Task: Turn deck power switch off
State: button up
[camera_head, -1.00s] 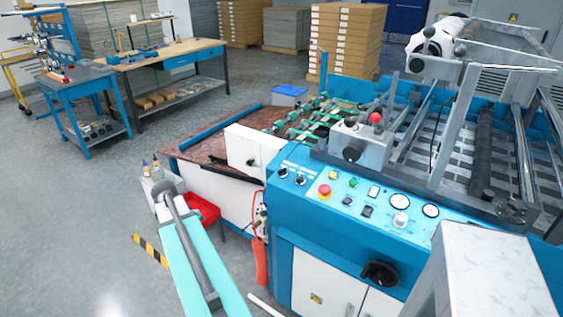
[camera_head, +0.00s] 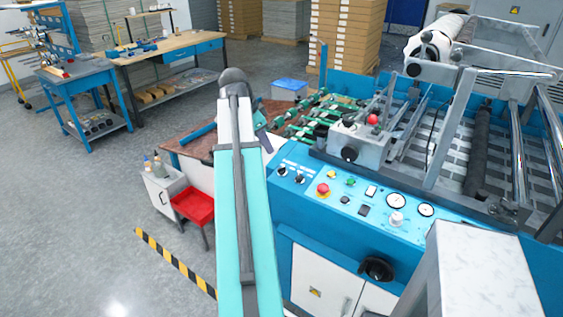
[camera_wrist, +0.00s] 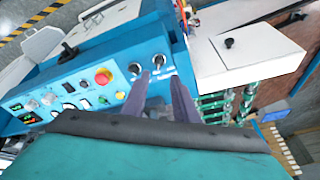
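The machine's blue control panel (camera_head: 330,205) carries two black rotary switches side by side at its left end, the left one (camera_head: 283,171) and the right one (camera_head: 299,178). They also show in the wrist view, one nearer the red button (camera_wrist: 135,68) and one nearer the white cover (camera_wrist: 159,60). I cannot read which is the deck power switch. My gripper (camera_wrist: 160,78) is open and empty in the wrist view, its two fingers apart and pointing toward the switches. In the head view my arm hides most of it, left of the panel.
A red emergency button (camera_head: 323,189), small buttons and gauges (camera_head: 396,200) sit right of the switches. A white cover (camera_wrist: 255,48) stands close beside them. A red tray stand (camera_head: 193,204) is on the floor at left. Open floor lies farther left.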

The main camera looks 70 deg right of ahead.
aim_at(282, 167)
jog(key=shift+s+d+r, duration=0.2)
jog(key=shift+s+r, duration=0.25)
jog(key=shift+r, duration=0.1)
jog(key=shift+f, duration=0.1)
jog(key=shift+p+x, duration=1.75)
jog(key=shift+x, duration=5.05)
jog(key=shift+c, duration=0.3)
